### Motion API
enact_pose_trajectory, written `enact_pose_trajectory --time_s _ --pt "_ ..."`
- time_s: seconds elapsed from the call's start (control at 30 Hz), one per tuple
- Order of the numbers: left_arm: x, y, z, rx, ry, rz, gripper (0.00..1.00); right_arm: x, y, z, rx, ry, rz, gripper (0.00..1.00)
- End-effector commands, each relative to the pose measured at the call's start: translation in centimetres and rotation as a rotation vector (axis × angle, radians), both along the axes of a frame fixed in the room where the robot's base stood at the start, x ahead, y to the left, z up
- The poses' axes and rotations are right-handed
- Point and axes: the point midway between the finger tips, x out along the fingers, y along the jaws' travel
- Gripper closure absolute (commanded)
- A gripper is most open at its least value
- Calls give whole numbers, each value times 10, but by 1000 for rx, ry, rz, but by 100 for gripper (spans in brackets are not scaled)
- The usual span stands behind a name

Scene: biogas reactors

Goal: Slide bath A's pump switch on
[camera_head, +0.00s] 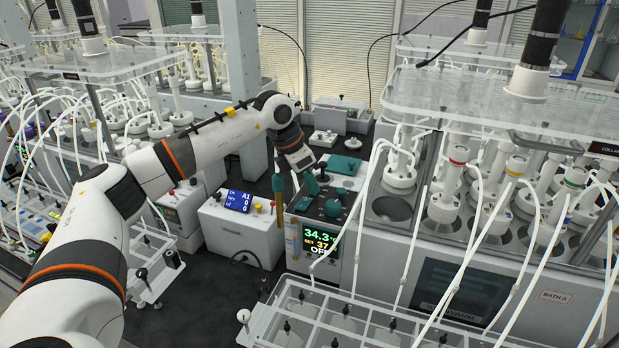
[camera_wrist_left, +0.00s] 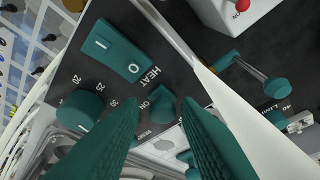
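Bath A (camera_head: 556,296) is the grey tank at the right, with its label on the front. Its control box (camera_head: 292,240) stands at its left end; the display (camera_head: 320,243) reads 34.3 °C, a set value near 37 and "OFF". In the left wrist view, a small teal switch knob (camera_wrist_left: 163,104) sits beside an "ON" mark on the dark panel; I cannot read a pump label. My left gripper (camera_head: 296,184) is above the panel, its teal fingers apart and empty, with that knob showing between them. Contact cannot be told. My right gripper is not in view.
A teal HEAT rocker (camera_wrist_left: 123,52) and a round dial (camera_wrist_left: 80,110) lie close by on the panel. A white box with a blue display (camera_head: 238,225) stands left of the control box. A clear rack (camera_head: 290,325) is in front.

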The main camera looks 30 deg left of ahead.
Motion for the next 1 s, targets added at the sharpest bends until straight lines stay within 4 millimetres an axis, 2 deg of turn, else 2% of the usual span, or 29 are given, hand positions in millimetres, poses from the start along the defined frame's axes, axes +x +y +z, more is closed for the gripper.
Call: enact_pose_trajectory --time_s 0.07,0.33,0.47,0.57,0.8,1.0 --pt "0 0 0 0 -2 0 59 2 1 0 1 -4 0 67" --pt "1 0 2 0 -6 1 59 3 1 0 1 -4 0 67" --pt "-2 3 10 0 -8 2 59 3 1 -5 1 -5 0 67" --pt "-8 6 24 0 -11 2 59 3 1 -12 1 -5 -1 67" --pt "-25 16 73 -1 -11 1 59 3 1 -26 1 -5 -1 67" --pt "-35 22 102 -1 -8 2 59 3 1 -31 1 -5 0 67"
